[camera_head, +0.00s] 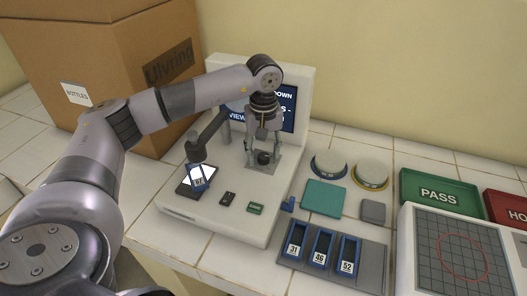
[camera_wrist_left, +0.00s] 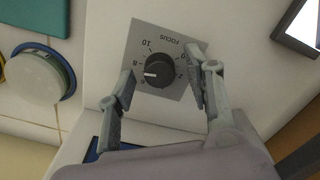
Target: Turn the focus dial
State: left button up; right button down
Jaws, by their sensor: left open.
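The focus dial (camera_wrist_left: 159,71) is a round black knob with a white pointer line on a grey square plate marked FOCUS with numbers. Its pointer faces left in the left wrist view, near the 8. In the head view the dial (camera_head: 263,157) sits on the white instrument (camera_head: 225,225), just below my left gripper (camera_head: 264,140). The left gripper (camera_wrist_left: 165,85) is open, with one finger on each side of the dial in the wrist view. Whether a finger touches the knob I cannot tell. My right gripper is in neither view.
A screen (camera_head: 288,108) stands behind the dial, partly hidden by my arm. A slide numbered 31 or similar (camera_head: 198,178) lies on the stage at left. Round dishes (camera_head: 328,163), a slide rack (camera_head: 372,262) and a green PASS tray (camera_head: 440,194) stand to the right. A cardboard box (camera_head: 60,40) is at back left.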

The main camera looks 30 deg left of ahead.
aim_at(264, 156)
pick_arm(q)
notch_tip(264, 156, up, 12)
dwell(0.4)
dwell(0.4)
